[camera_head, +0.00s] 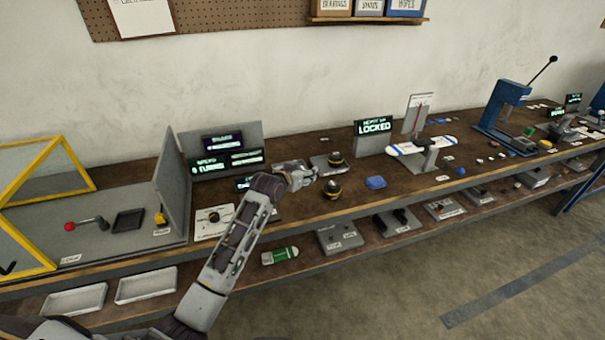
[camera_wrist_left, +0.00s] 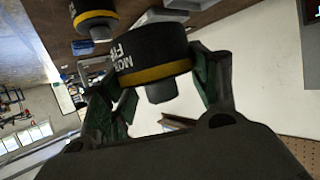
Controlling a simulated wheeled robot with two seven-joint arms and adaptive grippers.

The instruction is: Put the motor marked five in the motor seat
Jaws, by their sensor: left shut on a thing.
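My left gripper (camera_head: 311,175) reaches across the bench in the head view. The motor's lettering, partly cut off, reads "MOT" and "FI". A second dark, yellow-banded motor (camera_wrist_left: 95,22) shows at the top left there. In the head view one such motor (camera_head: 332,191) is on the bench and another (camera_head: 337,159) shows over a grey plate (camera_head: 320,165). I cannot tell from that view which is held. No motor seat is clearly recognisable. My right gripper is out of view.
A "LOCKED" display (camera_head: 374,126) and a white-blue piece on a stand (camera_head: 422,146) are farther right. A grey display panel (camera_head: 222,150) stands behind my arm. Several parts lie on the lower shelf.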

